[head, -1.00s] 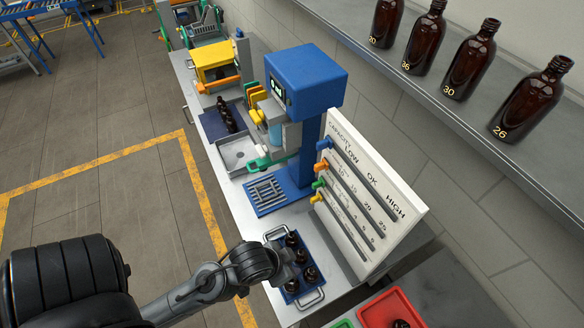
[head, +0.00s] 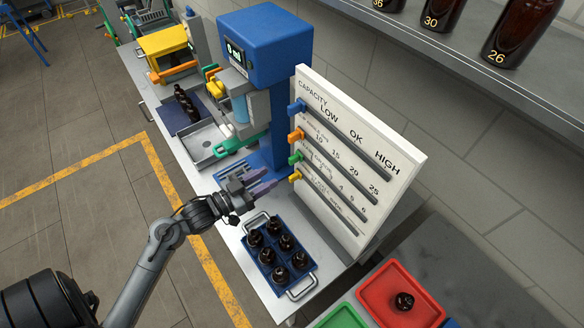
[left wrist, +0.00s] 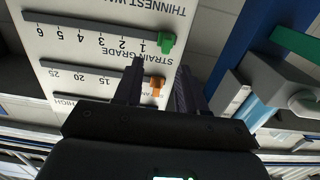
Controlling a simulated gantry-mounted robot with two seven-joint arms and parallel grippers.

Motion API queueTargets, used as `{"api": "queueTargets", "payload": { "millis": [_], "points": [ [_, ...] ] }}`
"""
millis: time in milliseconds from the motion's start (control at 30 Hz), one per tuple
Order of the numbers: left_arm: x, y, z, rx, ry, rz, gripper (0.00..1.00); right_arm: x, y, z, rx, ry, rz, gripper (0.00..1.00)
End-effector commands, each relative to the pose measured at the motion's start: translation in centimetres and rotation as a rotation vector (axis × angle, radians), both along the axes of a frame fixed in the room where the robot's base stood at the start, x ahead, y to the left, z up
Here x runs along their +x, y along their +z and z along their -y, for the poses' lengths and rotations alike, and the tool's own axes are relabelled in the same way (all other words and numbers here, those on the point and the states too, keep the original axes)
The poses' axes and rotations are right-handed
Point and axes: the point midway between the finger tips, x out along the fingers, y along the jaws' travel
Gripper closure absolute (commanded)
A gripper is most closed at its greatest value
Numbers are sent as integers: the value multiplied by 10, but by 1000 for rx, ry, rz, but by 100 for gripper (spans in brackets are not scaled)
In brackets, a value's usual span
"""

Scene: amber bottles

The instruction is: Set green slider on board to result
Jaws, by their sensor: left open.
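The white board (head: 385,165) stands upright with slotted rows. The green slider (head: 295,158) is at the left end of its row. In the left wrist view the board appears upside down, and the green slider (left wrist: 167,42) sits by the mark 1, just beyond my fingertips. The blue slider (head: 296,107), orange slider (head: 296,136) and yellow slider (head: 295,177) are also at their left ends. My left gripper (head: 272,180) is open and empty, left of and below the green slider. In the left wrist view the orange slider (left wrist: 156,85) appears between the fingers. My right gripper is out of view.
A blue tray (head: 247,238) with several dark bottles stands below the gripper. A blue machine (head: 270,45) with a green handle (head: 240,145) is behind and left of the board. A red bin (head: 372,290) holds one bottle. Numbered amber bottles (head: 517,30) stand on the shelf.

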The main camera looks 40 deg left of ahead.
Motion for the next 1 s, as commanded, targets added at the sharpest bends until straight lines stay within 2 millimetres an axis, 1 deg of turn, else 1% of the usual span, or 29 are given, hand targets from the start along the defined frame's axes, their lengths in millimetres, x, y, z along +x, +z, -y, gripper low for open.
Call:
{"api": "queueTargets", "payload": {
  "millis": [33,200,367,600,700,833,1000],
  "points": [
    [1,-4,-5,-1,3,13,60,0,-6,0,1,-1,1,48],
    [12,-1,-9,-4,6,27,60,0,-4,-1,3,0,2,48],
    [33,1,-3,-4,5,27,60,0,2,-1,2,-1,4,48],
    [71,1,6,-4,6,26,60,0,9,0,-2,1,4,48],
    [85,1,9,-3,6,26,60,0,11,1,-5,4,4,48],
    [97,-1,12,-4,7,25,60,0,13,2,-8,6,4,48],
    [105,-1,14,-1,6,23,60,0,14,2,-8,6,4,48]
  ]
}}
